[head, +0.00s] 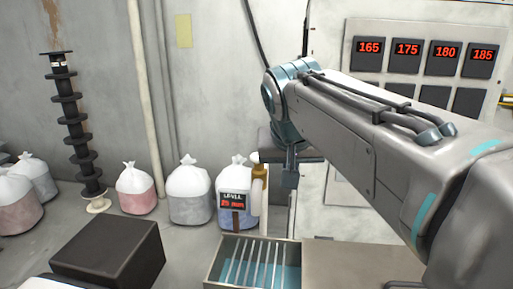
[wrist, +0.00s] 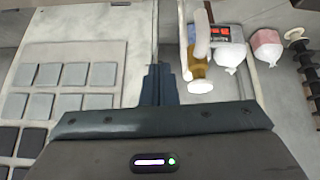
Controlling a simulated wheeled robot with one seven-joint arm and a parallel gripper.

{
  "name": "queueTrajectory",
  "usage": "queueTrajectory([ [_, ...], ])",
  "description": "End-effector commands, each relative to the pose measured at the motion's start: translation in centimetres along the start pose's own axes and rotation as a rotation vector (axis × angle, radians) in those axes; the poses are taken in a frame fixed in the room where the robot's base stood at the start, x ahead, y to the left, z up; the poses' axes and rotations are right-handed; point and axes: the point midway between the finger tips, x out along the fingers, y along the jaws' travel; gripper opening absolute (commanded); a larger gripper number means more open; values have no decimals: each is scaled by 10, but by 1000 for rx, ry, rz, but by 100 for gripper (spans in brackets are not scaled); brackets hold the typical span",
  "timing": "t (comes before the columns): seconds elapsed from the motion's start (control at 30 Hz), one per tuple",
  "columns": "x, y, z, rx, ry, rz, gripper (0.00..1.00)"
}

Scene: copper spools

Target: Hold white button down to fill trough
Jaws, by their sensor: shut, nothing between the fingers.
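The trough (head: 211,272) is an open box with pale bars across it and blue-green liquid inside, at the bottom middle of the head view. Behind it stands a brass-coloured fitting (head: 260,184) with a white pipe and a white rounded end (head: 255,157), probably the button. In the wrist view the brass fitting (wrist: 198,67) carries a white round face (wrist: 200,87), right of my fingers. A small display (head: 233,202) with red characters is beside the fitting. My gripper (head: 290,182) is shut and empty, pointing down just right of the fitting; its fingertips (wrist: 158,72) look apart from it.
A panel with red readouts (head: 406,48) is at upper right. Several filled bags (head: 190,195) stand along the wall, left of the fitting. A dark spool column (head: 75,125) stands further left, with a dark box (head: 108,252) in front. A flat brown surface (head: 355,262) lies right of the trough.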

Motion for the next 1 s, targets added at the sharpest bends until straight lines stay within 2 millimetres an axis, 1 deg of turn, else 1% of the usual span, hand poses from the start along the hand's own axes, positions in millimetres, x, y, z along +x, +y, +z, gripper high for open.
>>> queueTrajectory([
  [0.03,-8,-12,-21,14,27,-5,0],
  [0.1,-21,-25,-45,41,63,-12,0],
  [0.2,-37,-40,-72,80,104,-25,0],
  [0.33,-50,-52,-94,120,137,-39,0],
  [0.4,-55,-55,-100,135,148,-44,0],
  [0.5,-58,-57,-104,145,154,-48,0],
  [0.8,-58,-57,-105,146,156,-49,0],
  [0.9,-55,-57,-105,145,154,-48,0],
  [1.0,-46,-57,-107,145,154,-47,0],
])
